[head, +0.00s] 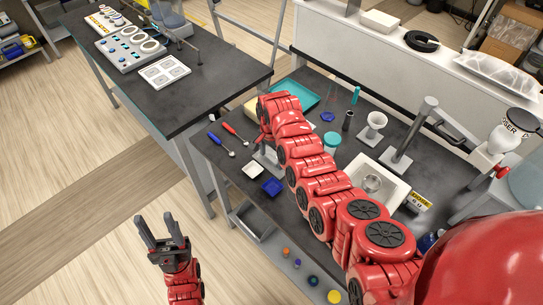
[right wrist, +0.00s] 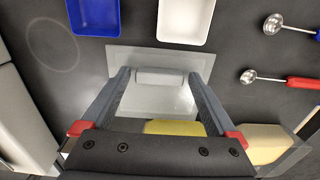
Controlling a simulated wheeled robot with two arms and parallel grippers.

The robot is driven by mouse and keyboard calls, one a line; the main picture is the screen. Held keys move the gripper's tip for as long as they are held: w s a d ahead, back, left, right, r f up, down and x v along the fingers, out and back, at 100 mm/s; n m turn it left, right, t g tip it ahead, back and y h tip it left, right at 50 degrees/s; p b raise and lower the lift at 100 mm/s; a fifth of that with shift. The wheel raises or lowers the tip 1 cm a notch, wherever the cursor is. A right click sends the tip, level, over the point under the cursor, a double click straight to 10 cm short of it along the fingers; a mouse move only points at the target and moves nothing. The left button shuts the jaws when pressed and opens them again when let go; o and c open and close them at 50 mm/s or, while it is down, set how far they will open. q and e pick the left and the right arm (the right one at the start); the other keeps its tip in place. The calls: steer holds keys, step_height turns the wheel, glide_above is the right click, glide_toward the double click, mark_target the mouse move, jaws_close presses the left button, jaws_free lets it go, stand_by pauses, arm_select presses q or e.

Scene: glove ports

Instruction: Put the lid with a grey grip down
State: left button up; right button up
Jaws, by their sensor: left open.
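The lid (right wrist: 117,58) is a pale, see-through rectangular plate with a grey grip (right wrist: 160,77) across its middle, in the right wrist view. My left gripper (head: 162,229) is open and empty, out over the floor left of the table.
A blue tray (right wrist: 93,14) and a white tray (right wrist: 185,20) lie close to the lid. A red-handled ladle (right wrist: 268,78) lies to the right, near a pale yellow block (right wrist: 265,143). A yellow thing (right wrist: 174,128) shows by the lid's near edge. A teal tray (head: 309,94) stands behind my arm.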

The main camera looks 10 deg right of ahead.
mark_target(271, 158)
steer(key=shift+r, duration=0.1)
steer(key=shift+r, duration=0.25)
step_height(271, 158, up, 4)
steer(key=shift+w+r+b, duration=0.1)
steer(key=shift+w+b, duration=0.05)
steer(key=shift+b, duration=1.05)
steer(key=r+p, duration=0.1)
steer(key=r, duration=0.2)
steer(key=r+p, duration=0.2)
steer(key=r, duration=0.2)
steer(key=shift+s+r, duration=0.2)
steer(key=shift+r, duration=0.05)
